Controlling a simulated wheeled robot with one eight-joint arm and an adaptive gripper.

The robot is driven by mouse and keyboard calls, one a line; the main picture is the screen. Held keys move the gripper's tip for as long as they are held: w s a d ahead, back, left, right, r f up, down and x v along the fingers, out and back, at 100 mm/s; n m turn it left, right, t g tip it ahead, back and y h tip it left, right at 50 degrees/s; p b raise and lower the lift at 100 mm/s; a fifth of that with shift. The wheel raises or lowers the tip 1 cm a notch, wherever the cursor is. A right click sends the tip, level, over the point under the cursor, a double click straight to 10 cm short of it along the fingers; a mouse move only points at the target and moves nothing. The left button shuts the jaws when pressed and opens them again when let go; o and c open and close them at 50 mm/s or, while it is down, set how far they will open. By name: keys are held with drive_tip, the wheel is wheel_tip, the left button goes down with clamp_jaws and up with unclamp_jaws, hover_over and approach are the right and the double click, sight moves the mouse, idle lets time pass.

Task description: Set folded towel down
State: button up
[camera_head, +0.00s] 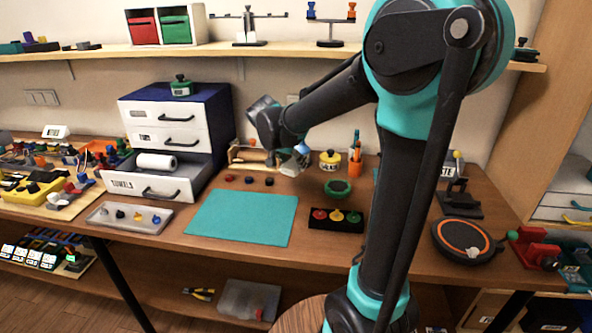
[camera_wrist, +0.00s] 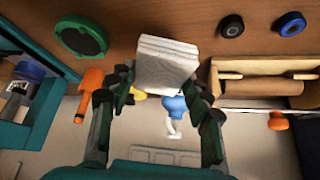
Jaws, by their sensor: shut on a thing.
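My gripper (camera_head: 298,150) is shut on a small white folded towel (camera_head: 292,165), which hangs from it above the back of the workbench. In the wrist view the towel (camera_wrist: 165,62) sits as a layered block between the two dark fingers of my gripper (camera_wrist: 163,88). The towel appears clear of the bench top, though its exact height is hard to judge. A teal mat (camera_head: 243,217) lies flat and bare nearer the front. An open drawer labelled TOWELS (camera_head: 145,187) holds a white roll (camera_head: 157,162).
A wooden roll holder (camera_wrist: 265,85) stands beside the towel. A yellow jar (camera_head: 329,160), an orange cup (camera_head: 355,166) and a green round piece (camera_head: 337,188) are close by. A black tray (camera_head: 336,226) with coloured knobs lies right of the mat, a grey tray (camera_head: 113,224) left.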

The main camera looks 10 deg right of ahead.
drive_tip(key=w+f, duration=0.1)
drive_tip(key=w, duration=0.1)
drive_tip(key=w+d+f, duration=0.1)
drive_tip(key=w, duration=0.1)
drive_tip(key=w+d, duration=0.1)
drive_tip(key=w, duration=0.1)
drive_tip(key=shift+w+d+f, duration=0.1)
drive_tip(key=shift+w+f, duration=0.15)
drive_tip(key=shift+f, duration=0.15)
drive_tip(key=shift+w+f, duration=0.2)
drive_tip(key=shift+f, duration=1.9)
drive_tip(key=shift+f, duration=0.15)
drive_tip(key=o, duration=0.9)
drive_tip(key=shift+o, duration=0.2)
drive_tip(key=v, duration=1.2)
drive_tip(key=shift+d, duration=0.15)
